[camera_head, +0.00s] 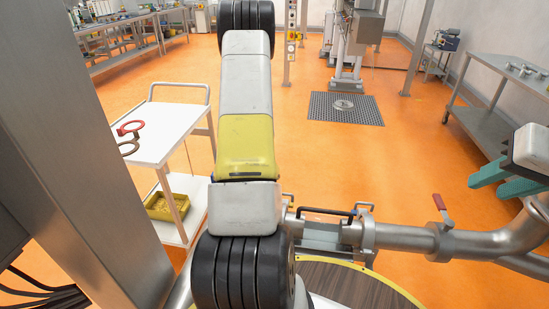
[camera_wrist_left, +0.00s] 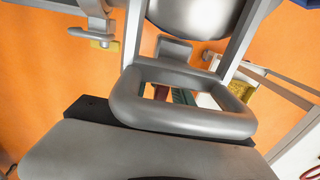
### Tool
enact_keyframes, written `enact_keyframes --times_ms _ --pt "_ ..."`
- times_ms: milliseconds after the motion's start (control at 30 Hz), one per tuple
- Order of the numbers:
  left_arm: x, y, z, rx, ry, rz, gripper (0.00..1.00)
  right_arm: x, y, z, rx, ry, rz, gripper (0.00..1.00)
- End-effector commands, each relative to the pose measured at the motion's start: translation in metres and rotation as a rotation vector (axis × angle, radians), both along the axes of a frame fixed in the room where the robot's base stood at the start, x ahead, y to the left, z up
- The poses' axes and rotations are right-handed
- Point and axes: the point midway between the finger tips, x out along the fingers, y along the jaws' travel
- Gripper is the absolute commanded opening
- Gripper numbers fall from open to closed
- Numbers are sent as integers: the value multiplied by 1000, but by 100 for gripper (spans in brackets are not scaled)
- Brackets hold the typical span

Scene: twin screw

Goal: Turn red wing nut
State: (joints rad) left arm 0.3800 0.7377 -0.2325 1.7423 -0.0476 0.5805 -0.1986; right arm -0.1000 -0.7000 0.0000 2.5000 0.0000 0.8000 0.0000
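A small red handle (camera_head: 440,202) stands up from the grey metal pipe (camera_head: 400,237) at the right of the head view. I cannot tell whether it is the red wing nut; no clear wing shape shows. My right gripper (camera_head: 487,186) is beyond the pipe at the right edge, its two teal fingers apart and nothing between them. It is apart from the red handle. My left arm (camera_head: 245,150) fills the middle of the head view.
A grey column (camera_head: 75,150) blocks the near left. A steel bench (camera_head: 490,128) stands at the right.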

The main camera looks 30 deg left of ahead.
Motion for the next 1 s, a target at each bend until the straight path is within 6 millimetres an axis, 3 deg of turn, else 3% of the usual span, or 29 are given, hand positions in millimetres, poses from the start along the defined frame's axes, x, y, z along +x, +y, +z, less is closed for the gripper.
enact_keyframes --times_ms 67,233,667,1000 --pt "0 0 0 0 0 0 35 0 0 0 0 0 0 35" --pt "0 0 0 0 0 0 1 0 0 0 0 0 0 35" --pt "0 1 0 -30 -11 2 0 0 0 0 0 0 0 35" --pt "-1 3 0 -234 -76 7 0 0 0 0 0 0 0 35"
